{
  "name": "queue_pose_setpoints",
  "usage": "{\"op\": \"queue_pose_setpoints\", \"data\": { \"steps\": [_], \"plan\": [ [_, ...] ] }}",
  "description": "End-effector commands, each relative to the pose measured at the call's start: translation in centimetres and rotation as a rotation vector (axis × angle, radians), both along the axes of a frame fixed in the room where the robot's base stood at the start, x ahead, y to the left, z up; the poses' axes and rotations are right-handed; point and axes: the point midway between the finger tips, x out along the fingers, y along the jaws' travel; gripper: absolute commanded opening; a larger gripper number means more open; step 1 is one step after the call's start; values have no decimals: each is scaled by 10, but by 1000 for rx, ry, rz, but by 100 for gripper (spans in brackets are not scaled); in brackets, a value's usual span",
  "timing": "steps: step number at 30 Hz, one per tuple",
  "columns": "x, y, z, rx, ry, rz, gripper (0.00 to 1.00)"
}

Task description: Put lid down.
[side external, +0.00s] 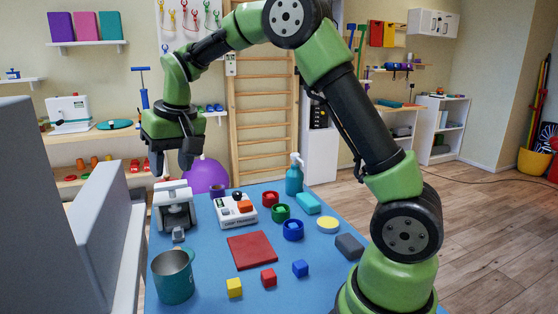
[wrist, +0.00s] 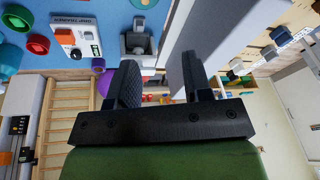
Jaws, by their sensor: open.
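A small white and grey device (side external: 174,208) stands at the far left of the blue table, with a grey part low at its front. Which part of it is a lid, and whether that part is raised, I cannot tell. It also shows in the wrist view (wrist: 139,40), beyond my fingers. My gripper (side external: 171,163) hangs fingers down above this device, apart from it. In the wrist view the two dark fingers (wrist: 160,65) are spread with nothing between them.
A teal mug (side external: 173,278) stands at the table's near left. A white box with an orange button (side external: 235,209) is right of the device. A red mat (side external: 251,250), coloured cubes and round pieces lie further right. A grey panel (side external: 100,215) borders the left side.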

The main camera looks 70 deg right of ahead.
Motion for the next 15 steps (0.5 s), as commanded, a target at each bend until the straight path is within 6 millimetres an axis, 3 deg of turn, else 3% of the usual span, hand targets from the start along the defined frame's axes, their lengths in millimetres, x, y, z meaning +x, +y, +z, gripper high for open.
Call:
{"op": "queue_pose_setpoints", "data": {
  "steps": [1, 6, 10, 15],
  "plan": [
    [-18, 7, 21, 10, -35, 6, 45],
    [-82, 26, 64, 51, -128, 18, 45],
    [-135, 39, 80, 83, -201, 28, 45],
    [-198, 51, 77, 123, -285, 40, 45]
  ]
}}
